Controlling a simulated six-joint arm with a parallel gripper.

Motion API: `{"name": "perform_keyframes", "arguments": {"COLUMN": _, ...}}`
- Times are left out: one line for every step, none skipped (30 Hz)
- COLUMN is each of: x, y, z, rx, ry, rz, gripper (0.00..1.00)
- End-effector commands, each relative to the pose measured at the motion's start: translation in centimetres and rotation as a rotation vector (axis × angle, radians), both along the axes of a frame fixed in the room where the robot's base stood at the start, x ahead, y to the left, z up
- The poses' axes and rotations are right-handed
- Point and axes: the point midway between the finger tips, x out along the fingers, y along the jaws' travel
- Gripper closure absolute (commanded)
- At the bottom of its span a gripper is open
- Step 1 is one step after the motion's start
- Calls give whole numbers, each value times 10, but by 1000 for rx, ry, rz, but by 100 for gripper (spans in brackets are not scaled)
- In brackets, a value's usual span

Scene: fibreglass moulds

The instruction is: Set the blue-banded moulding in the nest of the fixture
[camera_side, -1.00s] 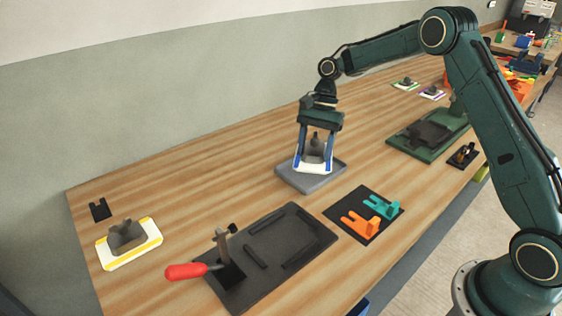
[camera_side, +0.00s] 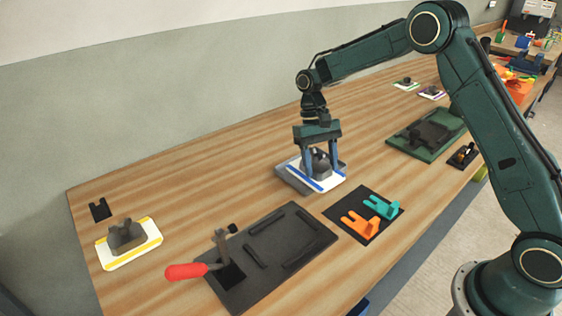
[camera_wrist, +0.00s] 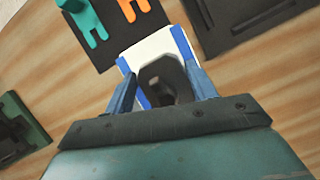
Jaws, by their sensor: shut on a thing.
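The blue-banded moulding is a white plate (camera_side: 325,183) with blue bands along its edges and a grey block on top. My gripper (camera_side: 320,168) is shut on its grey block from above, with one finger on each side. In the wrist view the moulding (camera_wrist: 152,46) sits between my two fingers (camera_wrist: 160,90), its near part hidden by the block and gripper. It is over a grey tray (camera_side: 284,177), turned relative to it; I cannot tell whether they touch. The fixture (camera_side: 285,240) is a dark plate with raised rails and a red-handled clamp (camera_side: 187,271), nearer the camera; no moulding lies on it.
A yellow-banded moulding (camera_side: 147,250) lies at left beside a small black piece (camera_side: 100,209). A black mat (camera_side: 347,232) with orange and teal forked pieces lies right of the fixture. A green fixture (camera_side: 409,153) stands further back. Bare bench lies between tray and fixture.

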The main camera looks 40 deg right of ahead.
Motion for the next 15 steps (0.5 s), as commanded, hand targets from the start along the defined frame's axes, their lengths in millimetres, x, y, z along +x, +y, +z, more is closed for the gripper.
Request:
{"name": "perform_keyframes", "arguments": {"x": -2, "y": 2, "z": 1, "rx": 0, "ry": -1, "rz": 35, "gripper": 81}}
{"name": "perform_keyframes", "arguments": {"x": -3, "y": 3, "z": 1, "rx": 0, "ry": -1, "rz": 54, "gripper": 81}}
{"name": "perform_keyframes", "arguments": {"x": -4, "y": 3, "z": 1, "rx": 0, "ry": -1, "rz": 80, "gripper": 81}}
{"name": "perform_keyframes", "arguments": {"x": -6, "y": 4, "z": 0, "rx": -1, "ry": -1, "rz": 101, "gripper": 81}}
{"name": "perform_keyframes", "arguments": {"x": -7, "y": 5, "z": 0, "rx": -1, "ry": -1, "rz": 121, "gripper": 81}}
{"name": "perform_keyframes", "arguments": {"x": -8, "y": 5, "z": 1, "rx": 0, "ry": -2, "rz": 146, "gripper": 81}}
{"name": "perform_keyframes", "arguments": {"x": -9, "y": 6, "z": 1, "rx": 0, "ry": -2, "rz": 165, "gripper": 81}}
{"name": "perform_keyframes", "arguments": {"x": -10, "y": 6, "z": 1, "rx": -1, "ry": -3, "rz": 180, "gripper": 81}}
{"name": "perform_keyframes", "arguments": {"x": -11, "y": 7, "z": 0, "rx": 0, "ry": -2, "rz": 202, "gripper": 81}}
{"name": "perform_keyframes", "arguments": {"x": -12, "y": 7, "z": 0, "rx": -1, "ry": -2, "rz": 216, "gripper": 81}}
{"name": "perform_keyframes", "arguments": {"x": -13, "y": 8, "z": 0, "rx": 0, "ry": -1, "rz": 230, "gripper": 81}}
{"name": "perform_keyframes", "arguments": {"x": -14, "y": 8, "z": 0, "rx": 0, "ry": -1, "rz": 246, "gripper": 81}}
{"name": "perform_keyframes", "arguments": {"x": -14, "y": 8, "z": 0, "rx": 0, "ry": -1, "rz": 256, "gripper": 81}}
{"name": "perform_keyframes", "arguments": {"x": -15, "y": 9, "z": 0, "rx": 1, "ry": -1, "rz": 266, "gripper": 81}}
{"name": "perform_keyframes", "arguments": {"x": -15, "y": 9, "z": 0, "rx": 0, "ry": -2, "rz": 274, "gripper": 81}}
